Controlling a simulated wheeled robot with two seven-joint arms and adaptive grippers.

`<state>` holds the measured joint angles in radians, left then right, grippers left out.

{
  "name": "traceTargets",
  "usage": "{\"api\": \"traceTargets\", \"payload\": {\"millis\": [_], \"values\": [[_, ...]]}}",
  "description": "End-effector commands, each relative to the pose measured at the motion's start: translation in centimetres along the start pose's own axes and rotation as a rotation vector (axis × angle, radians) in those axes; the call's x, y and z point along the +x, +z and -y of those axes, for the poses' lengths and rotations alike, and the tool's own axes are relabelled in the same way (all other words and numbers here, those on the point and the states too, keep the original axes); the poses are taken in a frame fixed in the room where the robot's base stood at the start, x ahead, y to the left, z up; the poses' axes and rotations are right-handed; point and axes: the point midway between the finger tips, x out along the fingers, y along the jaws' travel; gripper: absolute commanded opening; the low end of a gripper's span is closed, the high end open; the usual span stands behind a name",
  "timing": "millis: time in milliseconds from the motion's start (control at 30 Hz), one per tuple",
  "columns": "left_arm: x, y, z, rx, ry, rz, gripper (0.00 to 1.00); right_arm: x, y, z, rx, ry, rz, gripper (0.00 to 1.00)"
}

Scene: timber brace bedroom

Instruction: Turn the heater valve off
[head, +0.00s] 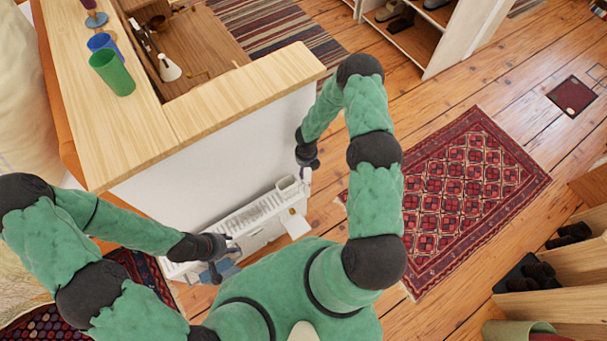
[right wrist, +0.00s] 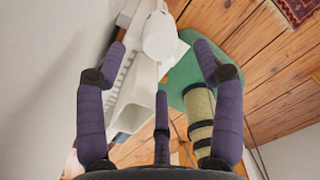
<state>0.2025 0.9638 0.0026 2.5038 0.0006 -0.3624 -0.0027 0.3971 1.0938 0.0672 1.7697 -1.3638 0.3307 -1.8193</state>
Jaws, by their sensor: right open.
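The white heater (head: 250,222) stands low against the white partition wall, its slatted top facing up. In the right wrist view, a white rounded knob (right wrist: 158,38), which looks like the heater valve, sits at the end of the heater (right wrist: 128,100). My right gripper (head: 309,166) is beside the heater's right end. In its wrist view the right gripper (right wrist: 160,62) is open and empty, its fingers spread to either side of the view, with the knob ahead between them. Contact with the knob cannot be told. My left gripper (head: 226,251) looks open and empty over the heater's left part.
A wooden counter (head: 125,135) tops the partition and carries a green cup (head: 112,72) and a blue cup (head: 101,43). A red patterned rug (head: 450,190) lies on the plank floor to the right. A shelf with shoes (head: 545,275) stands at the lower right.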

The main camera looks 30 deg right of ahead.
Motion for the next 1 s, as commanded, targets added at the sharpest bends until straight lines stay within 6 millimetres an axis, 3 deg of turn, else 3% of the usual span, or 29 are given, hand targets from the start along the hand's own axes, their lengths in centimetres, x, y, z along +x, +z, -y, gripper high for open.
{"api": "traceTargets", "payload": {"millis": [100, 400, 867, 1000], "values": [[0.8, 0.0, 0.3, 0.0, 0.0, 0.0, 0.4, 2.6, -0.1, 0.0, 0.001, 0.0, -0.003, 0.68], [1.8, -0.1, 0.7, 0.0, 0.0, -0.001, 0.4, 6.9, -0.1, -0.1, 0.003, 0.001, -0.001, 0.68], [2.0, -0.1, 0.7, 0.0, 0.0, -0.001, 0.4, 7.9, 0.0, 0.0, 0.004, 0.002, 0.001, 0.68], [2.0, -0.1, 0.7, 0.0, 0.0, -0.001, 0.4, 7.9, 0.0, 0.0, 0.004, 0.002, 0.0, 0.34]]}}
